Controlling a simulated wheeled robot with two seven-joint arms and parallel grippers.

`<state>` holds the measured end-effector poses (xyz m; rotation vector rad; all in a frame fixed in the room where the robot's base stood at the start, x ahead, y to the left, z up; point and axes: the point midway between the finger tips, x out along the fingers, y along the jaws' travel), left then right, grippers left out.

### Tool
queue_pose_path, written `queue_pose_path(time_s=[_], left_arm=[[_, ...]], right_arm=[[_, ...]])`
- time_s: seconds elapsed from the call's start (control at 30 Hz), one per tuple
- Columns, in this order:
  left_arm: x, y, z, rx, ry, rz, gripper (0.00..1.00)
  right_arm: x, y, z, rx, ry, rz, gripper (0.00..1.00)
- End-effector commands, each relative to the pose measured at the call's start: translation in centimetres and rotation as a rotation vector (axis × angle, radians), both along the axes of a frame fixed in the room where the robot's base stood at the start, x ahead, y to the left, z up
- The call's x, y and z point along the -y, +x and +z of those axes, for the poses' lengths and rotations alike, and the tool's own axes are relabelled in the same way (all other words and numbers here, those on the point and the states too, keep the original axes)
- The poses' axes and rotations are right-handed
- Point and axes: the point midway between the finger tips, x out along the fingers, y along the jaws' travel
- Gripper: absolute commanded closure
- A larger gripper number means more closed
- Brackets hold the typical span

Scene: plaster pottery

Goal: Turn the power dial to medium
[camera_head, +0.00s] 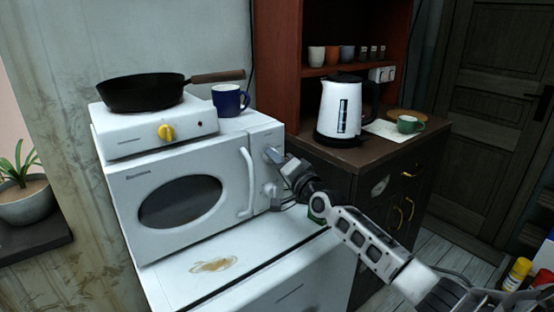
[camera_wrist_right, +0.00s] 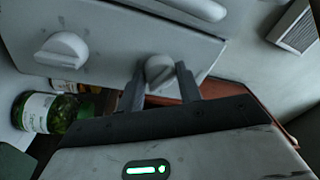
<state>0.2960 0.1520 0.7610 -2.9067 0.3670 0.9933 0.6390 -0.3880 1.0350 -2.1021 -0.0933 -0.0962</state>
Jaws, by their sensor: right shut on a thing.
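The white microwave (camera_head: 172,177) has two round dials on its right-hand panel. My right gripper (camera_head: 275,158) reaches in from the right at the upper dial. In the right wrist view its two dark fingers stand on either side of this grey-white dial (camera_wrist_right: 160,70) and are shut on it. The other dial (camera_wrist_right: 62,50) is free, at the left of that view; it also shows low on the panel in the head view (camera_head: 269,190). I cannot read any marks by the dials. My left gripper is not in view.
The white door handle (camera_head: 247,182) is close left of the dials. A hot plate (camera_head: 152,130) with a black pan (camera_head: 140,93) and a blue mug (camera_head: 230,98) are on top. A kettle (camera_head: 341,108) stands on the cabinet at right. A green bottle (camera_wrist_right: 45,112) shows in the wrist view.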

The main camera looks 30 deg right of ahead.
Motion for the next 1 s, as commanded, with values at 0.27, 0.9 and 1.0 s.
queue_pose_path(time_s=[0.27,0.9,1.0], left_arm=[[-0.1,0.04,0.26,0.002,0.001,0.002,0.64],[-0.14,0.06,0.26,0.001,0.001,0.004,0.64],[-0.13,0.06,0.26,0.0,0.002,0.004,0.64]], right_arm=[[0.01,0.0,0.02,-0.006,0.074,-0.001,0.88],[0.01,-0.01,-0.01,-0.007,0.083,-0.001,0.43],[0.0,-0.01,0.0,-0.007,0.082,-0.001,0.43]])
